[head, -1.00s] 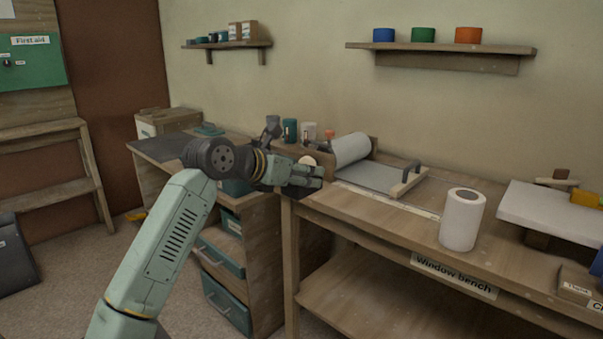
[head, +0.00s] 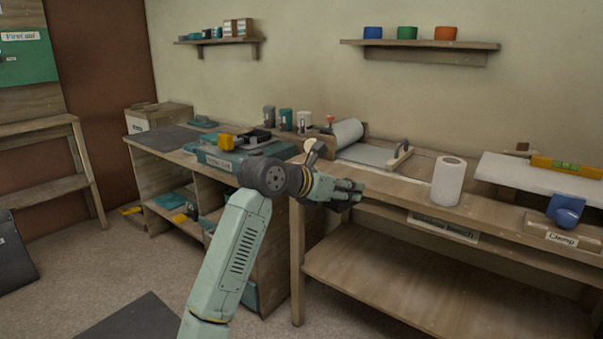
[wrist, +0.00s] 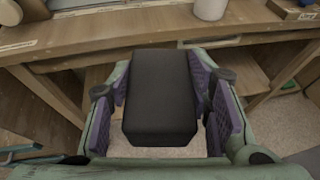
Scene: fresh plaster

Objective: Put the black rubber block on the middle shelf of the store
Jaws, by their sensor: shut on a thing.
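My gripper (head: 347,192) is shut on the black rubber block (wrist: 161,92). In the wrist view the block sits between the two purple-padded fingers, and both fingers touch its sides. It is held in the air in front of the window bench (head: 400,190). In the head view I cannot make out the block apart from the fingers. I cannot identify the store or its middle shelf for certain in these views.
A lower shelf (head: 440,290) under the bench is bare. A cabinet (head: 180,180) stands to the left. Open floor (head: 60,270) lies at the front left.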

